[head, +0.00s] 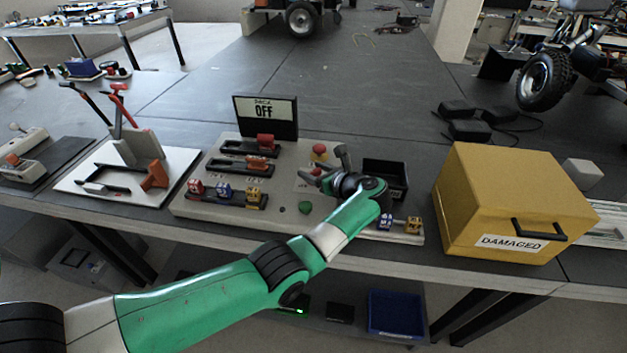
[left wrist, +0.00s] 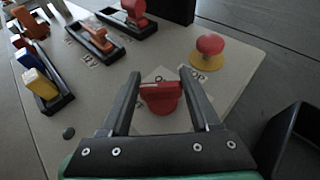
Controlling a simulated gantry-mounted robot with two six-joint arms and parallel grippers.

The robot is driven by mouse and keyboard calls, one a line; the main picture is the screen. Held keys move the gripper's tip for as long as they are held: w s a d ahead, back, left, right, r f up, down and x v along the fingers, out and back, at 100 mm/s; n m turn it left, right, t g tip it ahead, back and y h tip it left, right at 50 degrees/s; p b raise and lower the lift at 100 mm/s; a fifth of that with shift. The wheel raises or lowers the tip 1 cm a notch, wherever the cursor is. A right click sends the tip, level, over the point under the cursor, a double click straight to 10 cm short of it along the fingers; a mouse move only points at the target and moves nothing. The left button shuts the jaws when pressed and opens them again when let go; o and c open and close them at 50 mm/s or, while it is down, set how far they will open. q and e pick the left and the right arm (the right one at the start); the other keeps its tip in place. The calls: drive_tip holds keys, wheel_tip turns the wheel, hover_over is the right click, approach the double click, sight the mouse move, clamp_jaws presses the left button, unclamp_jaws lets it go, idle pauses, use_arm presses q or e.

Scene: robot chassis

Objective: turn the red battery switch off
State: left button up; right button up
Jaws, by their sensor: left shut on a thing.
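The red battery switch (left wrist: 160,97) is a red rotary knob on a pale, diamond-shaped label plate (left wrist: 148,122). It sits on the light grey panel (head: 225,147). In the left wrist view my left gripper (left wrist: 161,84) has its two dark fingers on either side of the knob, shut on it. In the head view my left gripper (head: 322,171) reaches over the right part of the panel, and the arm hides part of it. My right gripper is not in view.
A red mushroom button (left wrist: 209,44) on a yellow base stands close behind the knob. Slide switches (head: 250,146) and coloured blocks (head: 224,190) are to the left. A black bin (head: 384,178) and a yellow DAMAGED box (head: 505,200) stand to the right.

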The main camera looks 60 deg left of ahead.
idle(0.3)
use_arm(q)
drive_tip(key=o, duration=1.4)
drive_tip(key=shift+c, duration=0.2)
drive_tip(key=p+v, duration=0.3)
drive_tip(key=v, duration=0.8)
drive_tip(key=shift+d, duration=0.3)
drive_tip(key=shift+w+r, duration=0.15)
